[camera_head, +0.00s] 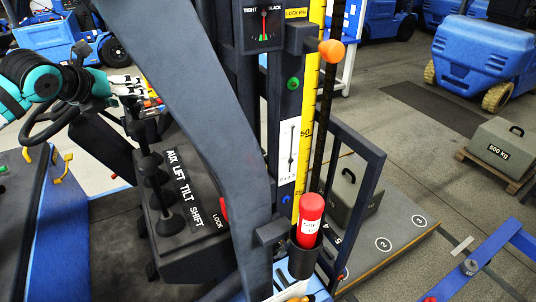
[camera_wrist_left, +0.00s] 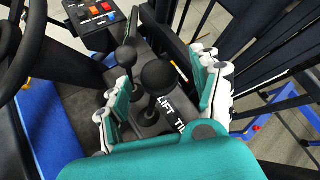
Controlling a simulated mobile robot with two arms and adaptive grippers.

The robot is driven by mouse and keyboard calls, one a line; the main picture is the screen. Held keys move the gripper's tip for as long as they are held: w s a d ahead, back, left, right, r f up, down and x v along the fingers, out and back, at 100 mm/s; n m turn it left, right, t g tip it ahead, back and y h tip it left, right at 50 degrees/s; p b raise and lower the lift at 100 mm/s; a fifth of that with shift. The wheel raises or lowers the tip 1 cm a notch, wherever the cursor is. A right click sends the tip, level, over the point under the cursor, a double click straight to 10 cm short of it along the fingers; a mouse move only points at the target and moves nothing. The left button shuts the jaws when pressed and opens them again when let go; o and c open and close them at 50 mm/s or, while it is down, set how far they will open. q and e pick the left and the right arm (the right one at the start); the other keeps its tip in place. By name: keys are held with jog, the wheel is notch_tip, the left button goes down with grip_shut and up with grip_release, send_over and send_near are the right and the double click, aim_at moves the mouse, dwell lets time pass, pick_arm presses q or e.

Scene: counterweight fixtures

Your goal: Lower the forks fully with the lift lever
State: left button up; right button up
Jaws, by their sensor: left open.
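My left gripper (camera_head: 138,88) is open at the upper left, above the lever console (camera_head: 190,245). The console's label reads AUX, LIFT, TILT, SHIFT. In the left wrist view, my open fingers (camera_wrist_left: 160,98) stand either side of a black lever knob (camera_wrist_left: 158,76), with the LIFT label (camera_wrist_left: 170,103) beside it. A second knob (camera_wrist_left: 126,56) stands farther back, near the left finger. I cannot tell whether a finger touches either knob. The yellow height scale (camera_head: 307,130) stands on the mast. The forks are not clearly visible. My right gripper is not in view.
A dark slanting post (camera_head: 190,90) crosses the head view beside the console. A red cylinder (camera_head: 311,207) stands in a holder by the mast. A grey weight (camera_head: 352,190) sits behind the mast, and a 500 KG weight (camera_head: 503,148) at the right. A steering wheel (camera_wrist_left: 28,48) borders the levers.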

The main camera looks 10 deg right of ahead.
pick_arm(q)
jog(key=v, duration=0.9)
jog(key=shift+s+a+r, duration=0.15)
jog(key=shift+s+r, duration=0.05)
jog(key=shift+s, duration=0.1)
